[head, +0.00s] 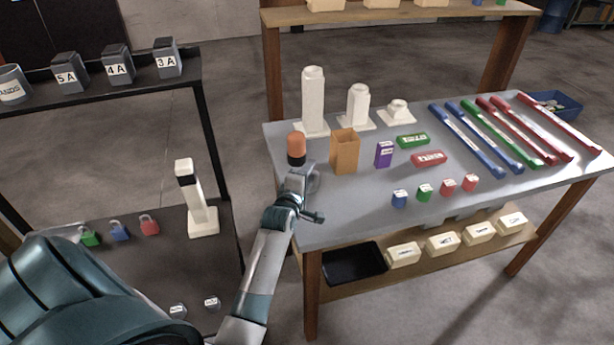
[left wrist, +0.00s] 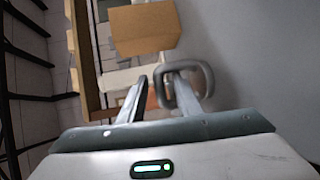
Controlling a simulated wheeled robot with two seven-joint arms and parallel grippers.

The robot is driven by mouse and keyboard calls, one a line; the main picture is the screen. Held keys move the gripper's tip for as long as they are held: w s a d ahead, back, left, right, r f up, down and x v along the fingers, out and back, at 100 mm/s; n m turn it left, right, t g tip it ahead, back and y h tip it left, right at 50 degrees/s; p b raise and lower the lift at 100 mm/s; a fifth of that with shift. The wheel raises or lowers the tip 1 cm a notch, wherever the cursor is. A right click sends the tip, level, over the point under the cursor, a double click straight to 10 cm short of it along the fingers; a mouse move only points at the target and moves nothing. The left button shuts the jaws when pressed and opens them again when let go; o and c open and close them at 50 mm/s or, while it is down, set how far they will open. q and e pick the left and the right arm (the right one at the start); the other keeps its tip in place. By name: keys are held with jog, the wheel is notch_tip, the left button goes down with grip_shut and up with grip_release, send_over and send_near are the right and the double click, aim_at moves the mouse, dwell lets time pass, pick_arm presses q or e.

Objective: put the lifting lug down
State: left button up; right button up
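The lifting lug is a grey rounded loop (left wrist: 206,80) in the left wrist view. My left gripper (left wrist: 158,88) has one finger passing through the loop and the other outside it, with the loop's near-left bar between them. In the head view the lug (head: 314,182) shows as a faint grey ring, partly hidden behind my left gripper (head: 299,178). Both are over the left end of the grey table (head: 345,205). I cannot tell whether the lug touches the tabletop. My right gripper is not in view.
An orange-and-black object (head: 296,147) stands just behind my gripper, with a tan box (head: 344,152) and a purple box (head: 384,154) to its right. Small coloured blocks (head: 400,198) line the front edge. Grey tabletop is free between gripper and blocks.

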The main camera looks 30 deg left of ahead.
pick_arm(q)
jog(key=shift+r, duration=0.15)
jog(key=shift+s+d, duration=0.15)
jog(key=shift+s, duration=0.35)
jog(key=b+v, duration=0.2)
jog(key=v, duration=0.7)
jog(key=shift+s+r, duration=0.1)
jog(key=shift+s, duration=0.25)
jog(key=shift+s+d+r, duration=0.2)
jog(key=shift+s+d, duration=0.05)
jog(key=shift+s, duration=0.3)
jog(key=shift+f, duration=0.1)
